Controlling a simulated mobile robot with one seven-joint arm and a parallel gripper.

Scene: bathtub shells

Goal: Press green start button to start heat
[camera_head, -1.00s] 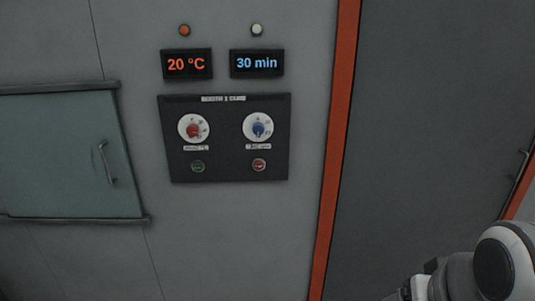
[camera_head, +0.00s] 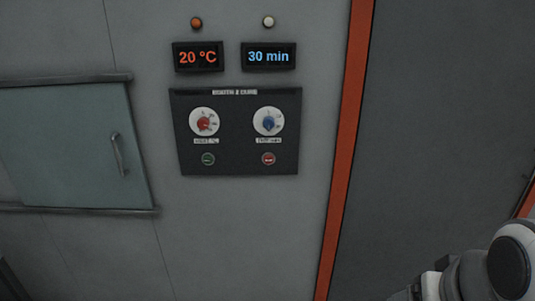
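The green start button (camera_head: 208,159) is a small round button at the lower left of a dark control panel (camera_head: 237,168) on the grey wall. A red button (camera_head: 268,159) is to its right. Above them are a red dial (camera_head: 204,122) on the left and a blue dial (camera_head: 268,121) on the right. The left display (camera_head: 198,57) reads 20 °C and the right display (camera_head: 268,56) reads 30 min. Part of my arm shows at the lower right, well away from the panel. My gripper's fingers are not in view.
An orange lamp (camera_head: 196,22) and a white lamp (camera_head: 268,21) sit above the displays. A teal hatch (camera_head: 75,145) with a handle is at the left. An orange vertical strip (camera_head: 347,150) edges a dark grey door or panel (camera_head: 440,120) on the right. The space before the panel looks clear.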

